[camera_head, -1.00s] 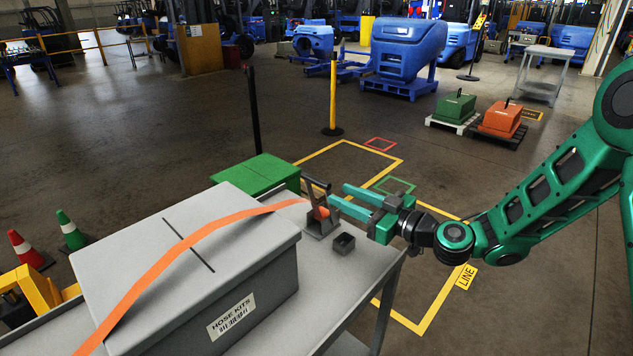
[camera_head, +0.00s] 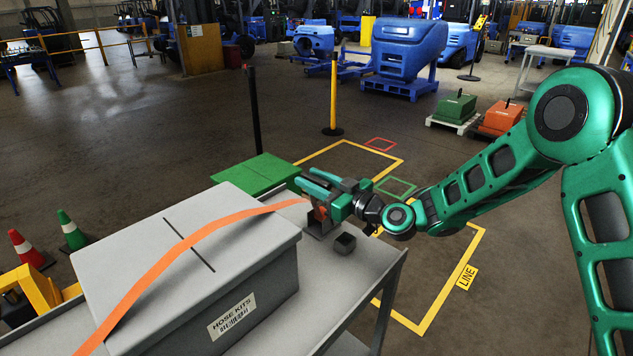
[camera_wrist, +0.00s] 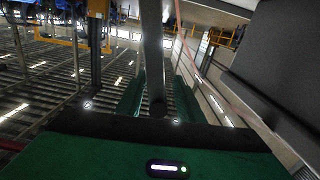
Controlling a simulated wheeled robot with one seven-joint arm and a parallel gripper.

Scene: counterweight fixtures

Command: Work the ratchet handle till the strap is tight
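An orange strap (camera_head: 165,258) runs over the grey box labelled HOSE KITS (camera_head: 190,290) to the grey ratchet (camera_head: 319,226) at the box's right end. The strap bows up off the lid. My gripper (camera_head: 305,178) is at the top of the ratchet, its two fingers apart and pointing left. In the wrist view a grey bar with a dark end, apparently the ratchet handle (camera_wrist: 152,45), stands between the fingers (camera_wrist: 157,90). Gaps seem to show on both sides of it. My gripper hides most of the handle in the head view.
The box stands on a grey bench (camera_head: 365,262). A small dark open block (camera_head: 345,243) sits right of the ratchet. A black post (camera_head: 254,110) and a yellow post (camera_head: 333,95) stand farther back. Marked floor at right is clear.

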